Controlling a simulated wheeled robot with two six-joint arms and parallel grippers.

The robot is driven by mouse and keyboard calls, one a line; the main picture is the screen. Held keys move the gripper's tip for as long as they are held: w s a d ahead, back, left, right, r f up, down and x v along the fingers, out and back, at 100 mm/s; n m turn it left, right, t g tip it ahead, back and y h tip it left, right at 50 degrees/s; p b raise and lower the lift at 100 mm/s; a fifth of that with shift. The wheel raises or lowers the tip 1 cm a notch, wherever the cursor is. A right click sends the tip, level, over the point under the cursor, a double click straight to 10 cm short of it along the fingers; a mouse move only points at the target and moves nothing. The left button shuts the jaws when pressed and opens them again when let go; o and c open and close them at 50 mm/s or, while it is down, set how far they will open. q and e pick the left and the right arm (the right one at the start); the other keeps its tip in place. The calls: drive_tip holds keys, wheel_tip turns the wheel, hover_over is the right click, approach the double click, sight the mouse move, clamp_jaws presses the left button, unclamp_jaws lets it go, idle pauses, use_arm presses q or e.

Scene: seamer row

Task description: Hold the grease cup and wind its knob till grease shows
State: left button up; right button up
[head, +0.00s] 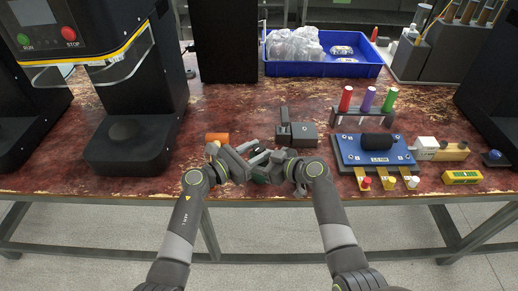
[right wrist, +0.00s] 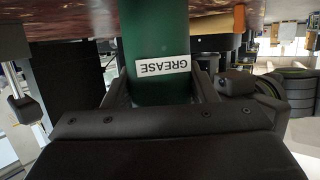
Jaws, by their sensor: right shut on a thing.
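The grease cup is a dark green cylinder with a white label reading GREASE, upside down in the right wrist view (right wrist: 160,85). My right gripper (right wrist: 160,95) is shut on it, with a finger on each side of the green body. In the head view my right gripper (head: 280,166) is low over the front of the bench, and only a little dark green shows between the grippers. My left gripper (head: 252,158) is close beside the right one, its fingers pointing towards it. Whether its fingers are apart or closed is unclear. The cup's knob and any grease are hidden.
An orange piece (head: 217,137) lies behind my left gripper. A grey block (head: 297,133) stands behind the grippers. A blue fixture (head: 372,151) and a rack of coloured tools (head: 363,117) are at right. A black machine (head: 130,135) stands left. A blue tray (head: 325,69) is at the back.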

use_arm(q)
drive_tip(key=shift+w+d, duration=0.4)
drive_tip(key=shift+d, duration=0.1)
drive_tip(key=c, duration=0.7)
drive_tip(key=shift+m+g+h, duration=0.3)
drive_tip(key=m+g+h, duration=0.1)
drive_tip(key=m+g, duration=0.1)
drive_tip(key=m+g+h, duration=0.1)
drive_tip(key=g, duration=0.2)
drive_tip(key=shift+m+h, duration=0.3)
drive_tip(key=shift+m, duration=0.1)
drive_tip(key=shift+f+m+g+h, duration=0.1)
drive_tip(key=shift+m+g+h, duration=0.2)
drive_tip(key=shift+m+g, duration=1.2)
drive_tip(key=shift+g, duration=1.2)
